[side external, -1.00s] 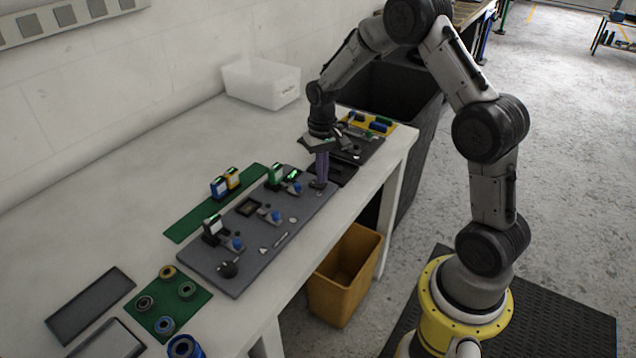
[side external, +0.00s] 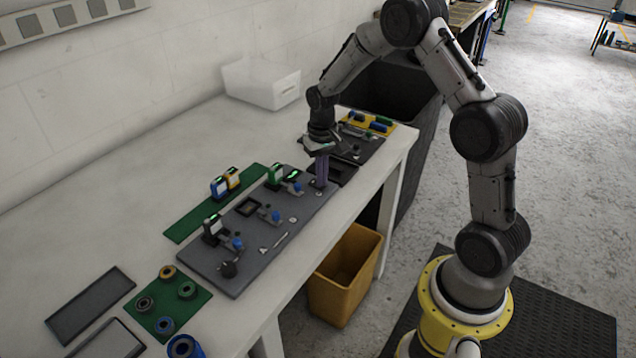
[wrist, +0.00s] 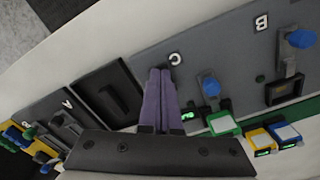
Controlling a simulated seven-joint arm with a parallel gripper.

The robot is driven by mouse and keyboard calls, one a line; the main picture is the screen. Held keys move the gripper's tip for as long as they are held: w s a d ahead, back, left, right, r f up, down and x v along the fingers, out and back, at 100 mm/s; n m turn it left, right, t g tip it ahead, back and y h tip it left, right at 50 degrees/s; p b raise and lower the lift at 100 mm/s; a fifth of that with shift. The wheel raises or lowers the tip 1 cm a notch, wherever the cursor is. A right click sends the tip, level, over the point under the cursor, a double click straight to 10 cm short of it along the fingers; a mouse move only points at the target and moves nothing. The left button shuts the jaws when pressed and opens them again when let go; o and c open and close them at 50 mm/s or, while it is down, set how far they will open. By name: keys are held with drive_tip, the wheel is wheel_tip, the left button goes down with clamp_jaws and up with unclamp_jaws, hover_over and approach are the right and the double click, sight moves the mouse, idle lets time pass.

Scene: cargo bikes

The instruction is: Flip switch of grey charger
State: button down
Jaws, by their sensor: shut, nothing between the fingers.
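A long grey panel (side external: 205,268) lies on the bench with several charger stations. A dark grey unit with a pale block (side external: 213,227) stands toward its left end, with a blue knob (side external: 237,243) beside it. An empty dark dock (side external: 249,207) is in the middle, with another blue knob (side external: 276,216). A green unit (side external: 275,175) stands at the far end; it also shows in the wrist view (wrist: 222,124). I cannot tell for certain which station is the grey charger. Contact is unclear.
A green mat (side external: 190,224) with blue and yellow units (side external: 226,182) lies behind the panel. A dark tray (side external: 343,173) and another dark board (side external: 362,150) are beyond my gripper. A white bin (side external: 262,84) stands at the back.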

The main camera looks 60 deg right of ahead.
drive_tip(key=shift+r, duration=3.45)
drive_tip(key=s+a+r+n+t, duration=0.15)
drive_tip(key=s+a+r, duration=0.3)
drive_tip(key=r, duration=0.45)
drive_tip(key=s+a+r+n+t, duration=0.1)
drive_tip(key=s+a+r+t, duration=0.25)
drive_tip(key=a+r, duration=0.4)
drive_tip(key=s+a+f+n, duration=0.2)
drive_tip(key=s+n, duration=0.1)
drive_tip(key=s, duration=1.3)
drive_tip(key=shift+s+t, duration=0.2)
drive_tip(key=shift+t, duration=0.1)
